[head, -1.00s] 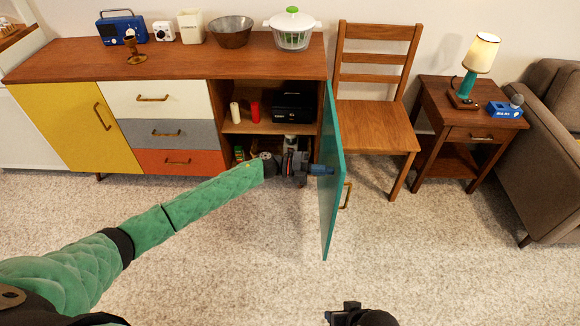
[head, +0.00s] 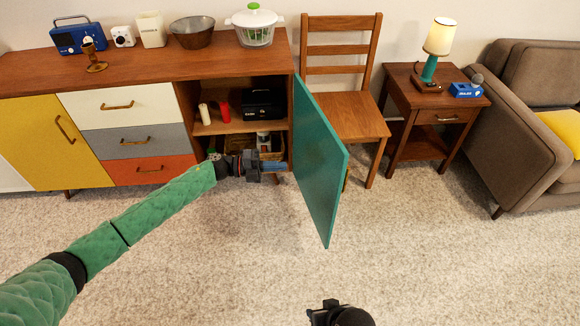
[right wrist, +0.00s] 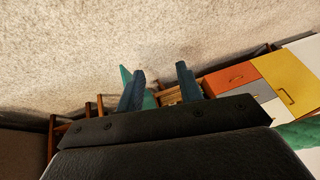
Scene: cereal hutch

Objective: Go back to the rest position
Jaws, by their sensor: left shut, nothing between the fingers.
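The sideboard (head: 180,62) stands along the wall, and its teal door (head: 318,155) hangs open at the right end with its inner face showing. My left gripper (head: 276,167) is shut and empty, in front of the lower part of the open compartment and left of the door, apart from it. My right gripper shows only in part at the bottom edge of the head view (head: 322,314). In the right wrist view its two blue fingers (right wrist: 160,88) stand apart with nothing held between them.
A white candle (head: 205,114), a red candle (head: 224,112) and a black box (head: 262,105) stand on the compartment's shelf. A wooden chair (head: 345,112) is right of the door, then a side table (head: 432,108) and a sofa (head: 512,150). The carpet (head: 420,255) in front is clear.

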